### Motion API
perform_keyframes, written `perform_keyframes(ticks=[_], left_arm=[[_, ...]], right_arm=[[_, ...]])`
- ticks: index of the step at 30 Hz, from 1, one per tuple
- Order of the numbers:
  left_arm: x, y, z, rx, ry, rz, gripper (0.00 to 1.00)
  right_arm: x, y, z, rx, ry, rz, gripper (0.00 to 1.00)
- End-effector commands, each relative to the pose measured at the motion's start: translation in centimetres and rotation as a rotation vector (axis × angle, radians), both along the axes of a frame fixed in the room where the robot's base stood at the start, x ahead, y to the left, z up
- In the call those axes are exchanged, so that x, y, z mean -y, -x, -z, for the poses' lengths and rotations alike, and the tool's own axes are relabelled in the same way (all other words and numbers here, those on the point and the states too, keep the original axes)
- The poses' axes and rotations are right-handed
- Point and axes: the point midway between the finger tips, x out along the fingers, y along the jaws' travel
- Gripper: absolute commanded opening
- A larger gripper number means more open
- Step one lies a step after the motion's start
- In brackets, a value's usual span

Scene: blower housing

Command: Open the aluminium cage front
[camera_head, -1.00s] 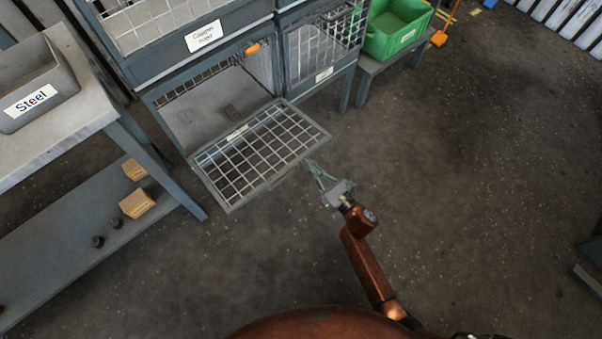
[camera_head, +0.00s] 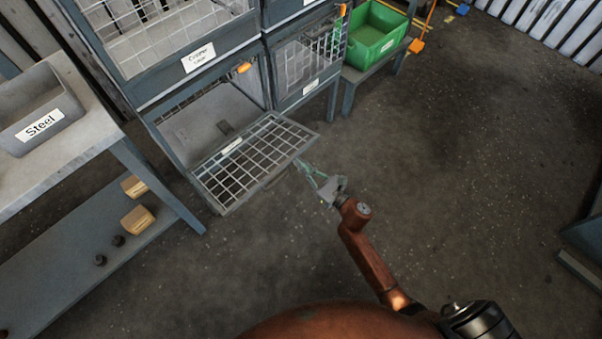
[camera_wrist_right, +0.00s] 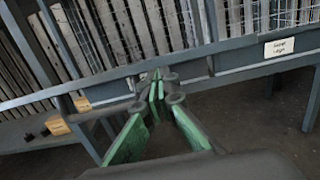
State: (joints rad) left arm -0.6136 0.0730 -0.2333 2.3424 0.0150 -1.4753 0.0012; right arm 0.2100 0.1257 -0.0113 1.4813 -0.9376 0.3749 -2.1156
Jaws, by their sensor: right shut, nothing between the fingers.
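A wire-mesh cage front (camera_head: 240,176) in a grey frame hangs folded down and outward from the bottom of a lower-left cage (camera_head: 195,130), so the opening above it is clear. A small label on the front is too small to read. My right gripper (camera_head: 302,165) is shut and empty, close to the front's outer right edge; I cannot tell whether it touches. In the right wrist view its green fingers (camera_wrist_right: 156,82) come together ahead of a grey frame bar (camera_wrist_right: 230,72). My left gripper is not in view.
Another mesh cage (camera_head: 305,62) and a green bin (camera_head: 376,32) are to the right. A bench with a Steel bin (camera_head: 38,115) stands left.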

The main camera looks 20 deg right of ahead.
Motion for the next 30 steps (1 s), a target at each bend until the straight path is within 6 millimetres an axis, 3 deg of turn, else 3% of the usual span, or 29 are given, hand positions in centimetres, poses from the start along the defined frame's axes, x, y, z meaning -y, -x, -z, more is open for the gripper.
perform_keyframes(ticks=[6, 14, 15, 24, 30], left_arm=[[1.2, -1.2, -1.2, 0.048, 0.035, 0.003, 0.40], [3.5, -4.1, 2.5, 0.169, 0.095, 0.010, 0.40], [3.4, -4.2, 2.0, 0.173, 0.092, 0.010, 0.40], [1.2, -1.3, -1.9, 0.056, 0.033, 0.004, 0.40], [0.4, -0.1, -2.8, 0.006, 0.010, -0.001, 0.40]], right_arm=[[-0.1, 0.4, 2.7, -0.005, -0.001, -0.005, 0.00], [0.0, 0.7, 4.1, -0.003, -0.001, -0.008, 0.00], [0.3, 1.3, 3.9, -0.003, -0.001, -0.006, 0.00], [2.5, 6.8, 2.9, 0.001, -0.001, -0.006, 0.00], [3.6, 9.2, 2.8, 0.000, 0.001, -0.006, 0.00]])
